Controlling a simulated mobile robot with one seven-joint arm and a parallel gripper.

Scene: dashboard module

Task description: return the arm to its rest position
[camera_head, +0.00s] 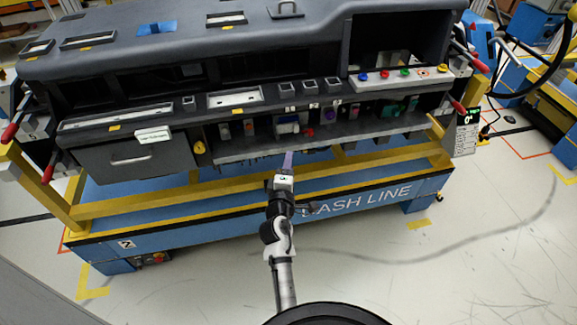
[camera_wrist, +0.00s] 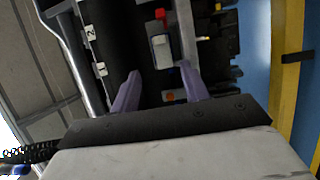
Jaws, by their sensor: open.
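My arm rises from the bottom middle of the head view and stretches toward the front of the dashboard module (camera_head: 300,95). My gripper (camera_head: 288,156) is at its end, just below the module's lower shelf edge. In the wrist view my gripper (camera_wrist: 158,82) shows two purple fingers spread apart with nothing between them. Beyond the fingers are a white and red switch part (camera_wrist: 161,45) and a small orange-red button (camera_wrist: 168,96). I cannot tell whether the fingertips touch the module.
The module rests on a blue and yellow stand (camera_head: 340,199) marked "DASH LINE". Red-handled levers (camera_head: 47,174) stick out at its sides. A row of coloured buttons (camera_head: 404,73) sits at the upper right. The floor (camera_head: 400,265) in front is clear. Another blue station (camera_head: 530,20) stands at the right.

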